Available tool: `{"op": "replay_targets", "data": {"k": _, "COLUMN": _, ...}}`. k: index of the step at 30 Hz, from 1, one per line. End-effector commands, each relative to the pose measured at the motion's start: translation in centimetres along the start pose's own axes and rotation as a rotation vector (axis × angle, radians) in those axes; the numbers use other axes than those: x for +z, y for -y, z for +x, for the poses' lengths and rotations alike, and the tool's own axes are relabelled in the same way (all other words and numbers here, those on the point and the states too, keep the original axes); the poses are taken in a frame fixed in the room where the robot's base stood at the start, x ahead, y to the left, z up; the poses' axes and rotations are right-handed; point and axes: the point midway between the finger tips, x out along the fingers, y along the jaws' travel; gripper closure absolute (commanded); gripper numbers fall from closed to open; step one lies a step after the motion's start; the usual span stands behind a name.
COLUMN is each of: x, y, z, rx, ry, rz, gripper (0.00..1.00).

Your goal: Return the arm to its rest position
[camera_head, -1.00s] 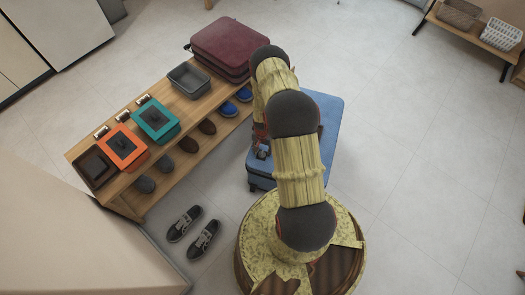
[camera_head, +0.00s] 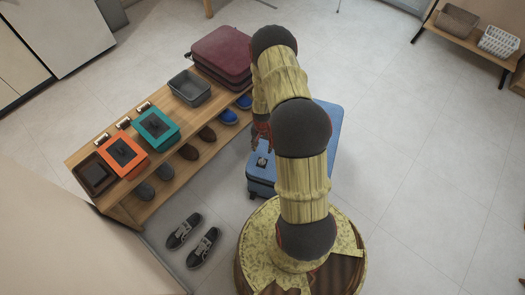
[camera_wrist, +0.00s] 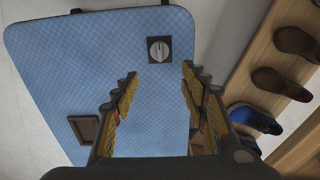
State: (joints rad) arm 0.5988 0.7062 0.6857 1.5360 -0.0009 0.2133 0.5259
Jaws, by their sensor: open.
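My arm rises from my round base in the head view and bends over toward the back. My gripper (camera_head: 262,140) hangs down at the left side of the arm, partly hidden by it, above the blue suitcase (camera_head: 327,125). In the wrist view my gripper (camera_wrist: 160,80) is open, its two fingers apart with nothing between them. The blue suitcase (camera_wrist: 70,75) fills the left and middle of that view, below the fingers. A dark square with a round light knob (camera_wrist: 159,50) is on the suitcase.
A wooden shelf bench (camera_head: 150,190) stands to the left, with an orange box (camera_head: 123,152), a teal box (camera_head: 156,127), a grey bin (camera_head: 189,88) and a maroon suitcase (camera_head: 221,54) on top. Shoes sit beneath; black sneakers (camera_head: 193,240) lie on the floor. Floor at right is clear.

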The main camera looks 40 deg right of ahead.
Motion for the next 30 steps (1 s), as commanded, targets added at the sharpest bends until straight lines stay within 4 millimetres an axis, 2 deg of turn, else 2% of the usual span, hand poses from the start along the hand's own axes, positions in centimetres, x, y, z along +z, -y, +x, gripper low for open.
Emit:
{"op": "replay_targets", "data": {"k": 22, "x": 0.1, "y": 0.0, "z": -0.4, "rx": 0.002, "ry": 0.003, "rz": -0.017, "gripper": 0.56}}
{"op": "replay_targets", "data": {"k": 26, "x": 2.2, "y": -1.3, "z": -0.3, "rx": 0.037, "ry": 0.070, "rz": -0.088, "gripper": 0.56}}
{"op": "replay_targets", "data": {"k": 30, "x": 6.2, "y": -3.6, "z": -1.0, "rx": 0.085, "ry": 0.177, "rz": -0.158, "gripper": 0.56}}
